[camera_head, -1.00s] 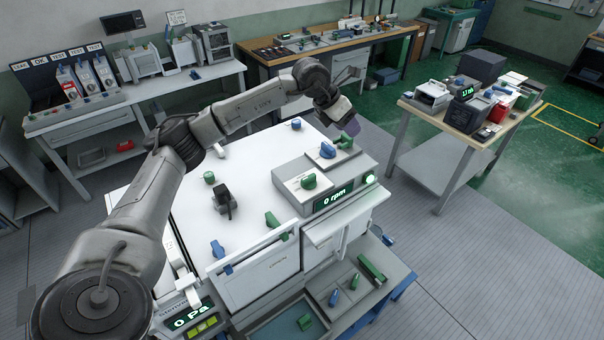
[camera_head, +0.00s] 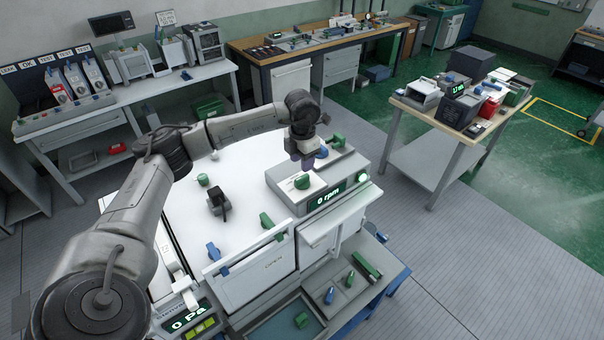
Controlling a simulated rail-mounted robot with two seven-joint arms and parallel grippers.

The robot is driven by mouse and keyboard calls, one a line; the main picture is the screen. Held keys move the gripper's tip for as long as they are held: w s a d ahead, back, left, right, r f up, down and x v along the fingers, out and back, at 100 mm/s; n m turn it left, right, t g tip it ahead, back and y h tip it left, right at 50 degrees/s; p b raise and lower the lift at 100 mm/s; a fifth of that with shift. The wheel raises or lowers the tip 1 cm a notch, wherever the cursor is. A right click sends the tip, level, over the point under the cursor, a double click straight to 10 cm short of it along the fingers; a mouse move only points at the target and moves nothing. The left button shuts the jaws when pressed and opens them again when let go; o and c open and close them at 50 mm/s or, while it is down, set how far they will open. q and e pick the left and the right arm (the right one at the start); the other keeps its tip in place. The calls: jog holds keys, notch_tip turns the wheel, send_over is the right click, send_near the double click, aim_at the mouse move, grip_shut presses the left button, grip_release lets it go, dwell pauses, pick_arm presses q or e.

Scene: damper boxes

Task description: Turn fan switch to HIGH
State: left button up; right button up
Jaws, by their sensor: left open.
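The fan control box (camera_head: 290,197) stands at the right rear of the white bench top, with a display reading 0 rpm (camera_head: 327,196). A green knob (camera_head: 302,181) sits on its front left panel. A blue knob (camera_head: 321,152) and another green knob (camera_head: 338,140) sit farther back; I cannot read which is the fan switch or its labels. My left gripper (camera_head: 306,162) is open, pointing down just behind the front green knob and close to the blue knob. Its fingers are small and dark, and contact cannot be told. My right gripper is out of view.
A front tray (camera_head: 352,296) holds several loose knobs. A side table (camera_head: 462,133) with equipment stands right; floor between is clear.

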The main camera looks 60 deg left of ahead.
aim_at(302, 177)
pick_arm(q)
jog(key=shift+f+p, duration=0.6)
jog(key=shift+f, duration=2.65)
grip_shut()
